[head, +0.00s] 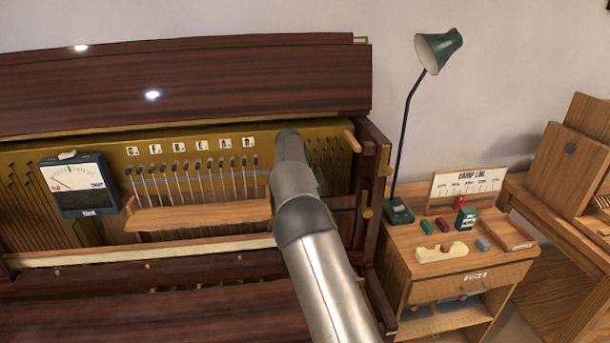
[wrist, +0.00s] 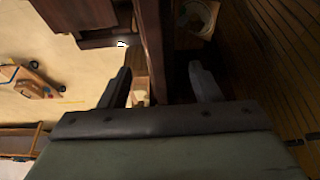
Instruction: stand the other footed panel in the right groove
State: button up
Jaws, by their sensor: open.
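No footed panel or right groove can be made out for certain. An upright brown wooden board with a dark round spot (head: 567,165) stands at the far right in the head view. In the wrist view my gripper (wrist: 163,84) is open. A dark brown wooden edge (wrist: 154,40) runs between its fingers, with a small lighter wooden piece (wrist: 141,88) beside the left finger. I cannot tell whether the fingers touch either. In the head view my arm reaches into the right part of the open piano (head: 190,85) and hides the gripper's fingers.
A meter (head: 78,183) and a wooden rail (head: 195,214) sit in the piano. Right of it, a cabinet (head: 470,262) carries a green lamp (head: 398,211), a "Damp Log" card (head: 467,182), a cream notched block (head: 441,253) and several small items. The wall behind is bare.

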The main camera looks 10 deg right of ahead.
jog(key=p+v, duration=0.4)
jog(key=v, duration=1)
jog(key=shift+r, duration=0.2)
jog(key=s+d+r+n+y, duration=0.2)
jog(key=s+d+r+n, duration=0.15)
jog(key=s, duration=0.35)
jog(key=s+d+r+n+y, duration=0.1)
jog(key=s+d+r+n, duration=0.25)
jog(key=s, duration=0.35)
jog(key=s+a+f+n, duration=0.1)
jog(key=s+f+n, duration=0.2)
jog(key=s, duration=0.8)
jog(key=s+a+f+n+y, duration=0.1)
jog(key=s+f+n, duration=0.3)
jog(key=s, duration=0.7)
jog(key=s+a+f+n+t, duration=0.1)
jog(key=s+f+n, duration=0.3)
jog(key=s, duration=0.7)
jog(key=shift+s+a+f+y, duration=0.3)
jog(key=shift+a+f, duration=0.15)
jog(key=shift+a, duration=0.35)
